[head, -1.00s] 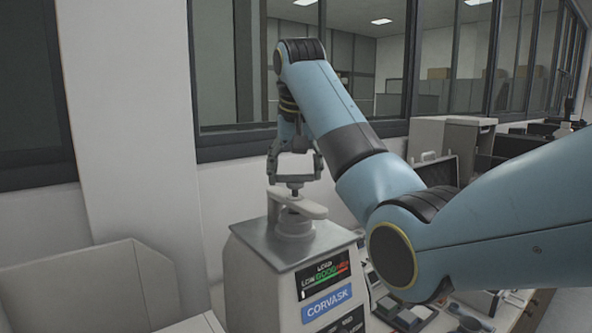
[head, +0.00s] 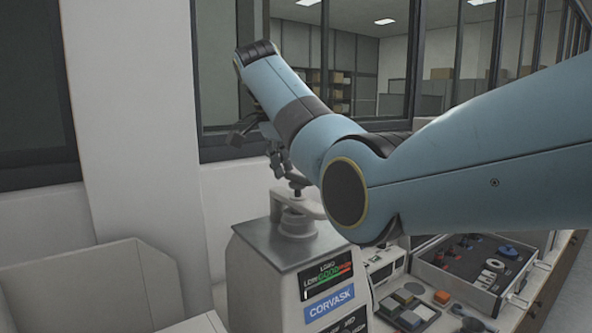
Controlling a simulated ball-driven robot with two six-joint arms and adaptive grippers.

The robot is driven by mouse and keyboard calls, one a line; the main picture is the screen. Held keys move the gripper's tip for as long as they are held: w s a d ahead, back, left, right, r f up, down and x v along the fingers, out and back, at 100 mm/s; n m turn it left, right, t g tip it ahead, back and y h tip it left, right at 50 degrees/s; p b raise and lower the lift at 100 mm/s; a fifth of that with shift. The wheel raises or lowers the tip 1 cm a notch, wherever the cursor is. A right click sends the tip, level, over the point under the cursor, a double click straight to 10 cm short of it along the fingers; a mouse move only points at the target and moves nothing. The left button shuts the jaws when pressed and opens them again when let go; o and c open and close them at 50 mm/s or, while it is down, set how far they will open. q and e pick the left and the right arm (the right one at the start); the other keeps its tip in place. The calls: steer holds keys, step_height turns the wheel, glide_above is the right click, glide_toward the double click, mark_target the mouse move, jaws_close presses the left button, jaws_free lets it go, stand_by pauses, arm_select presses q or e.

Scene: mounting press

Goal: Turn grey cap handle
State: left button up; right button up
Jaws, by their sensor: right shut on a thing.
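The grey cap handle (head: 308,207) is a pale bar on a round cap (head: 297,224), on top of the Corvask press (head: 285,250). A dark knob (head: 299,186) stands up from it. My right gripper (head: 287,172) is above the press at the knob, seen from the side and tilted, and is shut on the handle. My blue right arm comes in from the right and covers the right end of the bar and part of the gripper, so the exact contact is hidden. My left gripper is not in view.
The press front carries a load gauge (head: 328,275). An open case (head: 478,262) with small tools in foam lies at the right, with a tray of coloured blocks (head: 408,304) nearer. A beige open-topped bin (head: 90,285) stands at the left. A wall and windows are close behind.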

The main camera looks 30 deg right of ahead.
steer(key=m+g, duration=0.1)
steer(key=m, duration=0.2)
steer(key=shift+w+m, duration=0.1)
steer(key=shift+m, duration=0.2)
steer(key=shift+w+m+g+b, duration=0.15)
steer(key=shift+m+g, duration=0.3)
steer(key=shift+m, duration=0.5)
steer(key=shift+s+m+g+b, duration=0.15)
steer(key=shift+m+g, duration=0.3)
steer(key=shift+m, duration=0.5)
steer(key=shift+w, duration=0.1)
steer(key=o, duration=1.2)
